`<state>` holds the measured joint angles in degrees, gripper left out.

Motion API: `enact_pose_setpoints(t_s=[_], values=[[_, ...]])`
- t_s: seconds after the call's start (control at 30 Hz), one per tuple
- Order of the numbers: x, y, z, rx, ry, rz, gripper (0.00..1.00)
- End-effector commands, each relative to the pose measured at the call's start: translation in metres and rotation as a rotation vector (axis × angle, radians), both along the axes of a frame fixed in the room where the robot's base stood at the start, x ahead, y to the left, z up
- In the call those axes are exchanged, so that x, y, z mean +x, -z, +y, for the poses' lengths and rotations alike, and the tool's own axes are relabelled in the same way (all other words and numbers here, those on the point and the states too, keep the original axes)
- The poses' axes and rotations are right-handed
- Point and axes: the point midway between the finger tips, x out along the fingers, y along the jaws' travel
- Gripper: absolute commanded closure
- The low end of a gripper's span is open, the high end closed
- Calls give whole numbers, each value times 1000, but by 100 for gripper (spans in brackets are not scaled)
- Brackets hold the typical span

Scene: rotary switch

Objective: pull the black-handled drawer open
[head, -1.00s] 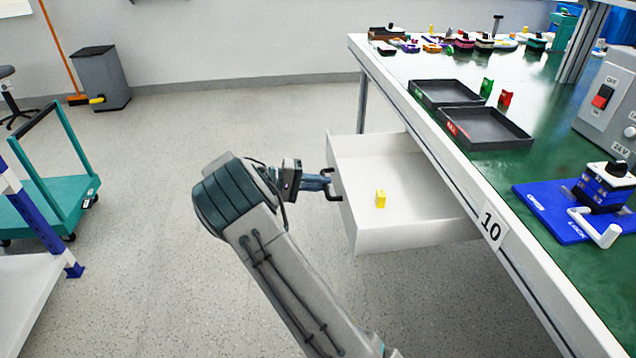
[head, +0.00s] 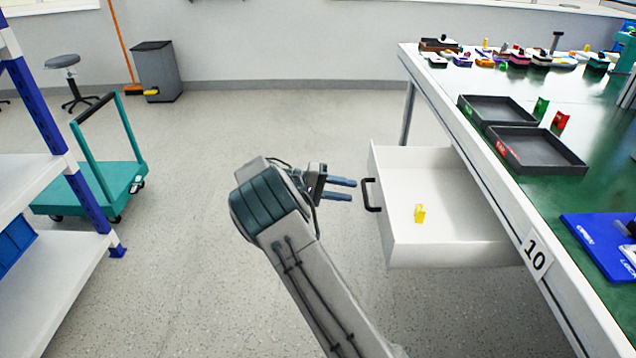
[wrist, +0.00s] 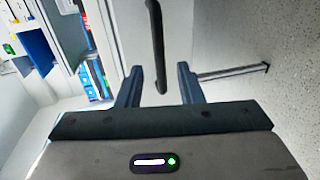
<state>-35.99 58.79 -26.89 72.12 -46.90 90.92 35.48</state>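The white drawer (head: 440,251) stands pulled out from under the green-topped table in the head view. Its black handle (head: 372,195) is on the front panel, facing my arm, and it also shows in the wrist view (wrist: 156,45). My gripper (head: 354,190) is open and empty, just left of the handle with a small gap between. In the wrist view its two fingers (wrist: 160,80) are spread apart, with the handle beyond their tips.
The table (head: 510,195) carries two dark trays (head: 538,152) and several small coloured parts. A teal trolley (head: 105,188) and a white shelf rack (head: 60,258) stand to the left. The floor (head: 260,125) between trolley and drawer is clear.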

Motion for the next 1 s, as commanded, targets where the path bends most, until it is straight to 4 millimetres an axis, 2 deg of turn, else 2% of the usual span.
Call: enact_pose_setpoints(t_s=[0.03, 0.2, 0.4, 0.6, 1.0], values=[[2, -5, 14, 0, -5, -1, 66], [5, -13, 52, 0, -3, -1, 66], [7, -17, 81, 0, -1, 1, 66], [8, -19, 92, 1, 0, 0, 66], [8, -19, 93, 0, 1, 0, 66]])
